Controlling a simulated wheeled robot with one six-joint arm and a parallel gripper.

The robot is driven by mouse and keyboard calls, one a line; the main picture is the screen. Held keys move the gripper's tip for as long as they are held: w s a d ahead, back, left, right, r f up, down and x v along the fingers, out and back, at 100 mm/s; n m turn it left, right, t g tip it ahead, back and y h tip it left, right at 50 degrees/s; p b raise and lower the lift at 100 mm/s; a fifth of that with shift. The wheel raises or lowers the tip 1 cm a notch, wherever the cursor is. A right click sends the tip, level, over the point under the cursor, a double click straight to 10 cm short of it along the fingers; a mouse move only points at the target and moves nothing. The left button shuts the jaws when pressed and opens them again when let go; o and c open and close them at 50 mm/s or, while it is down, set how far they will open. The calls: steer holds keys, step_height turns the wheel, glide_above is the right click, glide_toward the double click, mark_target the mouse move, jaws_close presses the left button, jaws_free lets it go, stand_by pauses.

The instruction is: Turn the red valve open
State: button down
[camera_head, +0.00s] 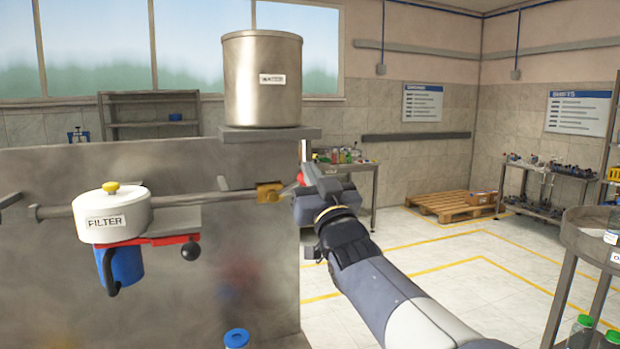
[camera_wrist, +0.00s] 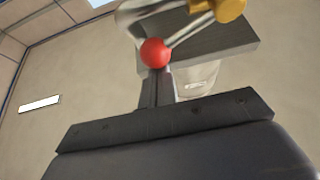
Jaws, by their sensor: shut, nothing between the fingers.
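The valve has a brass body (camera_head: 268,191) on the horizontal pipe, right of the filter. Its red knob (camera_head: 300,179) shows as a small spot beside my gripper (camera_head: 308,168). In the wrist view the red knob (camera_wrist: 155,52) is a ball on the end of a metal lever (camera_wrist: 188,29), which runs up to the brass body (camera_wrist: 230,8). My gripper (camera_wrist: 157,76) is shut and empty, with its fingertips just below the ball in that picture. I cannot tell whether they touch it. In the head view my gripper hides most of the lever.
A steel water tank (camera_head: 263,85) stands on a shelf (camera_head: 240,133) above the pipe (camera_head: 222,196). A white filter (camera_head: 113,216) with a red clamp lever (camera_head: 160,240) and blue bowl (camera_head: 122,266) hangs at left. The grey panel (camera_head: 215,290) stands behind the pipe.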

steer(key=f+m+h+b, duration=0.1)
steer(key=b, duration=0.2)
steer(key=d+f+m+h+b, duration=0.1)
steer(key=f+m+b, duration=0.1)
steer(key=b, duration=0.1)
steer(key=shift+w+f, duration=0.1)
steer(key=shift+w, duration=0.05)
stand_by(0.3)
